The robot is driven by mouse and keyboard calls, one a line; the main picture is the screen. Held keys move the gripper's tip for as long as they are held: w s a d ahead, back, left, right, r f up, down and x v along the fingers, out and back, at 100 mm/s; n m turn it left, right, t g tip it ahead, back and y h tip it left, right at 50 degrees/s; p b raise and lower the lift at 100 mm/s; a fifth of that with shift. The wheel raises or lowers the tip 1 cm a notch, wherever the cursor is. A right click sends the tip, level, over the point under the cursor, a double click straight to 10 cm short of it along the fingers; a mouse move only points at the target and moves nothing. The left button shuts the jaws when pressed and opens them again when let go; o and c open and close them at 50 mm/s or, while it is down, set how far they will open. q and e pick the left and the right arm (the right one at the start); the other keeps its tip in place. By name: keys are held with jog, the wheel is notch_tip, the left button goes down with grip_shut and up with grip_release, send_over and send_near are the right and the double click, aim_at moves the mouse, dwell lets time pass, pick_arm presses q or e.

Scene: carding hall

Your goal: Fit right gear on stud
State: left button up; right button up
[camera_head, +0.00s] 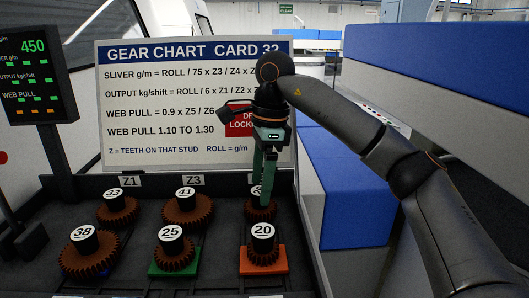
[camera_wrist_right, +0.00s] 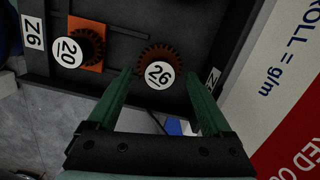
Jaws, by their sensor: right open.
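My right gripper (camera_head: 264,190) points down over the back right gear (camera_head: 260,209). In the wrist view its fingers (camera_wrist_right: 158,76) are open, apart on either side of this gear, whose cap reads 26 (camera_wrist_right: 160,75). I cannot tell whether they touch it. Gear 33 (camera_head: 117,214) is at label Z1 and gear 41 (camera_head: 188,214) at label Z3. In front, gear 38 (camera_head: 90,262) is on a blue plate, gear 25 (camera_head: 175,260) on a green plate (camera_head: 160,271) and gear 20 (camera_head: 263,255) on an orange plate (camera_head: 279,265). My left gripper is out of view.
A gear chart board (camera_head: 125,130) stands close behind the gears and my right wrist. A display reading 450 (camera_head: 35,75) is at the left. Blue and white machine panels (camera_head: 345,195) are at the right. The dark tray (camera_wrist_right: 130,20) has raised edges.

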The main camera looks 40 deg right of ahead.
notch_tip(320, 180, up, 11)
jog(key=d+p, duration=0.1)
jog(key=p, duration=0.3)
jog(key=shift+s+f, duration=0.2)
jog(key=shift+s, duration=0.05)
jog(key=shift+d, duration=0.1)
